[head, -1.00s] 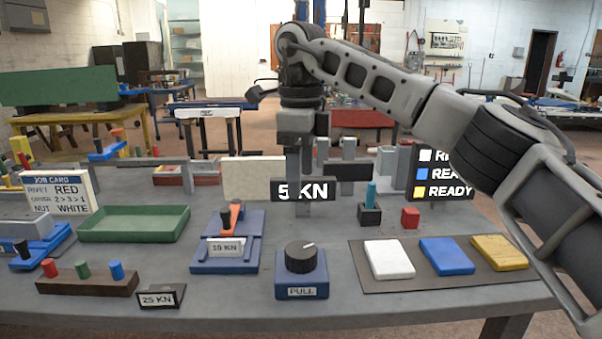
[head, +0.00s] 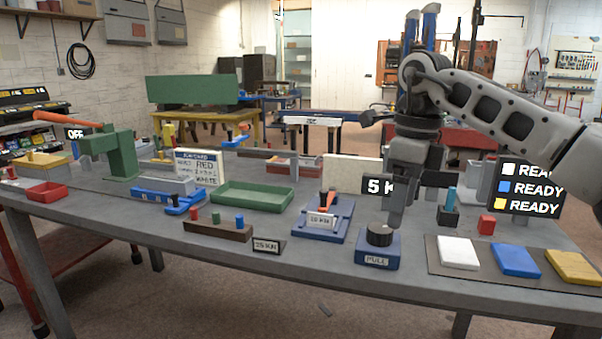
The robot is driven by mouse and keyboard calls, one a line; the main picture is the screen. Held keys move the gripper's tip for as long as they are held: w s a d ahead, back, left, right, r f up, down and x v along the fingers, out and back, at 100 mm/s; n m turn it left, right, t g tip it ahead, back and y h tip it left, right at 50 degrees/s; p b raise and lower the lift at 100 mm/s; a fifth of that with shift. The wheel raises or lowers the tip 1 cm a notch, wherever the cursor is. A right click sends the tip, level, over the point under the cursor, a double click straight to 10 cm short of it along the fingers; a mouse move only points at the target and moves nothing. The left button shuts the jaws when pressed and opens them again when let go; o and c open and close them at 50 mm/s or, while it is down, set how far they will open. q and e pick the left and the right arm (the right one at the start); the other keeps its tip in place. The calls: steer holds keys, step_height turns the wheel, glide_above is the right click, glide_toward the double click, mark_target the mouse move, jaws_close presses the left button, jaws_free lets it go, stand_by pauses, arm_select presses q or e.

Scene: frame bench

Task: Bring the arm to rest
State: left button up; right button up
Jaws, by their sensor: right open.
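My right arm comes in from the right edge of the head view. Its right gripper (head: 395,212) points down above the back of the black knob (head: 380,235) on the blue PULL box (head: 377,252). The jaws are open and I see nothing held in them. Whether the fingertips touch the knob or stand behind it I cannot tell. The arm partly covers the 5 KN sign (head: 372,186). My left gripper is not in view.
The bench (head: 330,268) holds a green tray (head: 252,196), a press with an orange lever (head: 322,215), a rack of coloured pegs (head: 217,229) and a mat with white, blue and yellow pads (head: 435,262). A green lever press (head: 122,155) stands at the left. The READY sign (head: 527,188) stands behind the pads.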

steer(key=s+a+f+n+g+y, duration=0.1)
steer(key=s+a+f+y, duration=0.15)
steer(key=a+f, duration=0.4)
steer(key=s+a+f+g+y, duration=0.1)
steer(key=a+f+g+y, duration=0.1)
steer(key=a+f+y, duration=0.45)
steer(key=s+a+r+m+y, duration=0.2)
steer(key=s+a+m+y, duration=0.6)
steer(key=a, duration=0.4)
steer(key=w+d+f+m+t+h, duration=0.1)
steer(key=d+f+m+t+h, duration=0.35)
steer(key=m+t, duration=0.75)
steer(key=w+d+f+m+t+h, duration=0.15)
steer(key=d+f+m+t, duration=0.5)
steer(key=m, duration=0.95)
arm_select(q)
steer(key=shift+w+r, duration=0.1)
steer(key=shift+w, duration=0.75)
arm_select(e)
steer(key=s+d+f+m+g+h, duration=0.5)
steer(key=s+d+f+m+h, duration=0.3)
steer(key=s+f, duration=0.6)
steer(key=d+f+m, duration=0.1)
steer(key=d+m, duration=0.1)
steer(key=d, duration=0.1)
steer(key=shift+s+d+m, duration=0.25)
steer(key=shift+d+m, duration=0.05)
steer(key=shift+m, duration=0.1)
